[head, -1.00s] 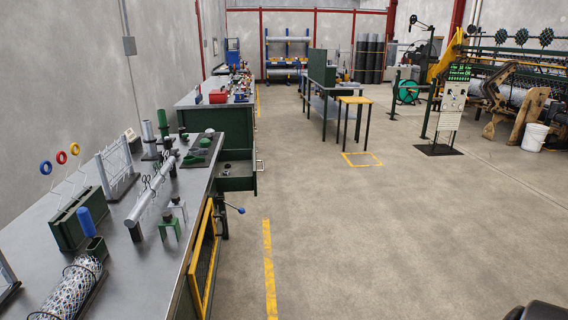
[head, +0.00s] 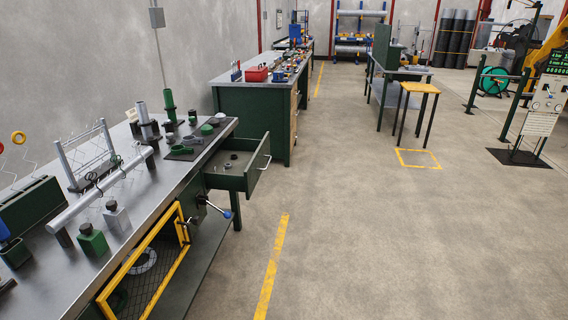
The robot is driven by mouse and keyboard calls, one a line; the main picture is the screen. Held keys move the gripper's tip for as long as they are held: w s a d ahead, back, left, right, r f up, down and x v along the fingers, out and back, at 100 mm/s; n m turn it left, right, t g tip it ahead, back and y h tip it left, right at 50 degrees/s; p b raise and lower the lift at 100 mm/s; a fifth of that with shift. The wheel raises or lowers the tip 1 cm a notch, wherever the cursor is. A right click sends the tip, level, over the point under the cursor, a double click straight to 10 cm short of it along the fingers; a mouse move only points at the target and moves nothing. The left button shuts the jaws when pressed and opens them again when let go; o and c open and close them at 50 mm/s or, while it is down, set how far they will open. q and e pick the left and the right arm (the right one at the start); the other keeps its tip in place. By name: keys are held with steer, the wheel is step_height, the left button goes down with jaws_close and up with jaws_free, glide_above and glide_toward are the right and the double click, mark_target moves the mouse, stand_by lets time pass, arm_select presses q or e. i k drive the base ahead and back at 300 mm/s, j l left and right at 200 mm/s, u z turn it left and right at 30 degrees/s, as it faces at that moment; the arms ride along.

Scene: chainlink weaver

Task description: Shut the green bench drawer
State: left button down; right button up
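The green bench drawer (head: 257,176) is pulled out from the right side of the long bench on the left, near its far end. It has a pale bar handle (head: 262,175) on its front, and small dark parts (head: 231,163) lie inside it. The green bench (head: 150,211) has a grey metal top. Neither of my grippers shows in the head view, so I cannot see their state.
A yellow-framed mesh door (head: 153,262) on the bench's side stands below the top. A lever with a blue knob (head: 227,214) sticks out below the drawer. Another green bench (head: 248,120) stands beyond. The floor (head: 350,230) to the right is clear, with a yellow line (head: 272,265).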

mark_target(245, 172)
steer(key=i+l+u, duration=0.15)
steer(key=i, duration=0.4)
steer(key=i+l+u, duration=0.1)
steer(key=i, duration=0.45)
